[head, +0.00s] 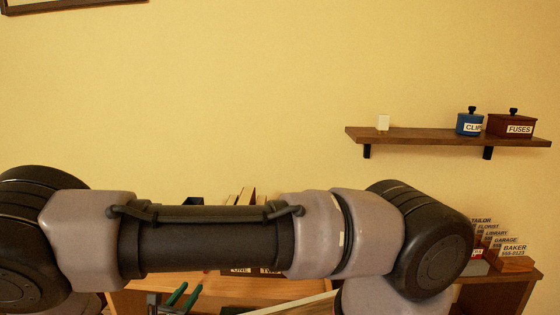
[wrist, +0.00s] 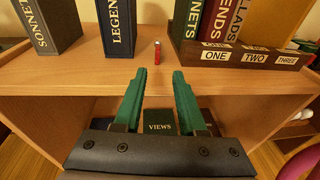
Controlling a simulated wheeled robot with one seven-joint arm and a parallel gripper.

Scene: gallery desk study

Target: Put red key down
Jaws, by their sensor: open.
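A small red piece (wrist: 157,52), which I take for the red key, stands upright on the wooden desk top in the wrist view. It is between the dark blue LEGEND book and the row of books on the right. My gripper (wrist: 159,75) is open, with its green fingers apart and nothing between them. The fingertips are just in front of the red piece and not around it. In the head view my gripper's green fingers (head: 184,295) show low down, and my arm hides most of the desk.
A SONNETS book (wrist: 47,25) and the LEGEND book (wrist: 116,27) stand left. A wooden rack (wrist: 280,58) marked ONE, TWO, THREE holds books at right. A green VIEWS book (wrist: 160,128) lies below the desk top. A wall shelf (head: 430,136) holds CLIPS and FUSES boxes.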

